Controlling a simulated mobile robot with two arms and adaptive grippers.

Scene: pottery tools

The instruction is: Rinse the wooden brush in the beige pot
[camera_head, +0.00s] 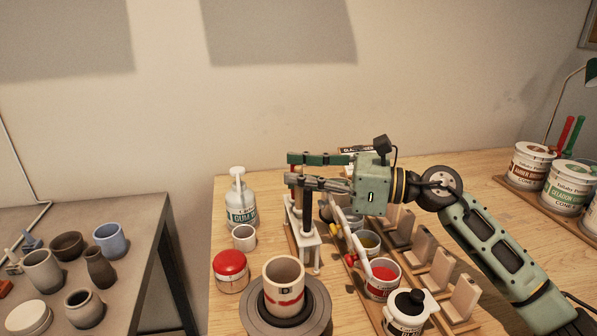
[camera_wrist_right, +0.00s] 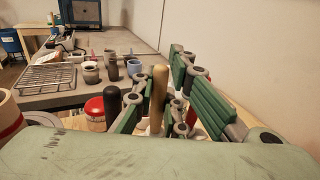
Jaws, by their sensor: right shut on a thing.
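My right gripper (camera_head: 291,169) reaches in from the right and points left, above a white tool stand (camera_head: 308,241). It is shut on the wooden brush, whose pale handle (camera_wrist_right: 158,98) stands upright between the fingers in the right wrist view. The brush's lower end is hidden there, and the fingers hide most of it in the head view. A beige pot with a red band (camera_head: 284,272) stands on a dark round wheel at the front, below the gripper. A smaller plain beige cup (camera_head: 244,238) stands behind it to the left. My left gripper is not in view.
A red-lidded jar (camera_head: 231,271), white pump bottle (camera_head: 241,205), red paint cup (camera_head: 382,278) and black-topped white container (camera_head: 408,312) crowd the wooden table. A black handle (camera_wrist_right: 112,106) stands beside the brush. Several pots stand on the separate grey table (camera_head: 135,222) at left.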

